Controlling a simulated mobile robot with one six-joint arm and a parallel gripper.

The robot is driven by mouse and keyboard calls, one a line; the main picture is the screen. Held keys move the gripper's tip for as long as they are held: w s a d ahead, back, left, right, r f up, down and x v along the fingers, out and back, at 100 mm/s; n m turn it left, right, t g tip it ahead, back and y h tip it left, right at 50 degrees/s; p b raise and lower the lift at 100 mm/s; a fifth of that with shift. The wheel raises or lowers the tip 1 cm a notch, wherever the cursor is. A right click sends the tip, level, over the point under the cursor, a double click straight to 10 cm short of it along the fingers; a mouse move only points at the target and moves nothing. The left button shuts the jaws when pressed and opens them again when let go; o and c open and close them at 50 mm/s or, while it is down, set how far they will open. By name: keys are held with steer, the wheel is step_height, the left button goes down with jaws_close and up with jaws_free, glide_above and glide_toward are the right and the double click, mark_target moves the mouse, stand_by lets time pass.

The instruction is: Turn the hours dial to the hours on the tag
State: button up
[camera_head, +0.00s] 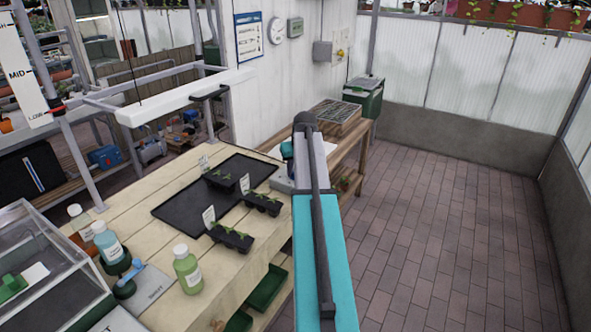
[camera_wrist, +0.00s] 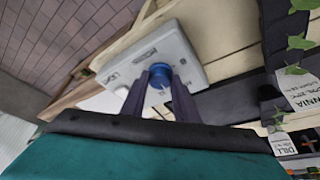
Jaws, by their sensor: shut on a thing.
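A light grey box (camera_wrist: 185,55) with a blue dial (camera_wrist: 158,73) on its face shows in the wrist view. My gripper (camera_wrist: 161,82) is shut on the dial, one dark finger on each side. A pale mark shows on the dial, but its setting is too small to read. In the head view the grey box (camera_head: 282,183) is at the bench's far right edge, largely behind my arm; the dial is hidden there. White plant tags stand at the seedling trays, one reading DILL (camera_wrist: 299,152) and another ending in NNIA (camera_wrist: 300,92). I can read no hours on them.
Several seedling packs (camera_head: 230,236) stand on and beside a black tray (camera_head: 197,195) left of my arm. Bottles (camera_head: 187,270) and a clear-lidded case (camera_head: 45,265) are at the near left. A wooden table (camera_head: 325,150) stands beyond. The brick floor (camera_head: 440,230) at right is clear.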

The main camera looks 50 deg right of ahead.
steer(key=m+h, duration=0.1)
steer(key=m, duration=0.2)
steer(key=m+g+p, duration=0.1)
steer(key=m, duration=0.2)
steer(key=shift+w+a+g+h, duration=0.2)
steer(key=shift+g+h, duration=0.1)
steer(key=shift+h, duration=0.1)
steer(key=shift+m, duration=0.3)
steer(key=o, duration=1.1)
steer(key=shift+c, duration=0.2)
steer(key=b+v, duration=0.1)
steer(key=v, duration=1.2)
steer(key=shift+r, duration=0.4)
steer(key=shift+a, duration=0.1)
